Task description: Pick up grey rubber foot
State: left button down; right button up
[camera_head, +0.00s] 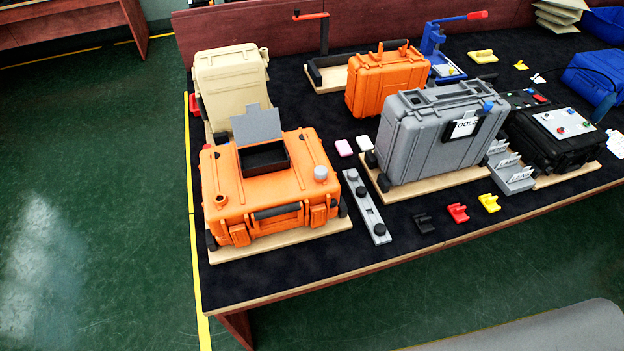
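A grey round piece (320,173), which looks like the grey rubber foot, sits upright on the right corner of the orange case (224,218). The case lies flat on a light wooden board at the front left of the dark table. On the case's left corner is an open orange socket (220,201). A small black box with a raised grey lid (257,125) stands on top of the case. Neither of my grippers is in view.
A grey strip with black knobs (368,210) lies right of the orange case. A large grey case (430,130) stands farther right, an upright orange case (388,76) behind. Black, red and yellow clips (457,212) lie near the front edge. Green floor is clear at left.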

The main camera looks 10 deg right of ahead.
aim_at(352, 174)
jog(key=k+l+u, duration=0.55)
jog(key=l+u, duration=0.15)
